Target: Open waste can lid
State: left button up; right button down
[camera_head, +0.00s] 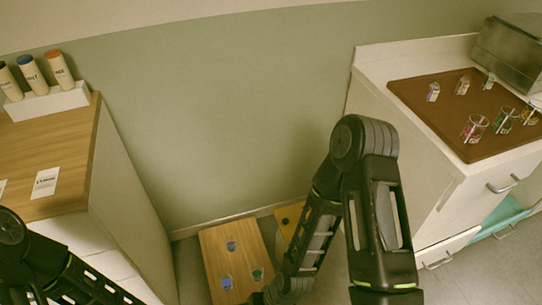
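I cannot make out a waste can or its lid for certain. A small yellow-orange surface with a dark spot (288,221) shows low against the wall, partly hidden behind my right arm; I cannot tell what it is. My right arm reaches down past the low wooden surface, and its gripper is out of view below the bottom edge. My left arm enters at the lower left, and its gripper is also out of view.
A low wooden surface (217,244) carries several small blue and green-tinted glass items. A wooden-topped counter (75,150) with a white rack (50,103) of bottles stands left. A white cabinet (400,120) with a brown mat (425,100) and several glass vessels stands right.

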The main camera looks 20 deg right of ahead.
aim_at(297, 219)
jog(key=z, duration=1.5)
jog(key=i+j, duration=0.1)
jog(key=i, duration=0.2)
jog(key=i+j+z, duration=0.15)
jog(key=i, duration=0.2)
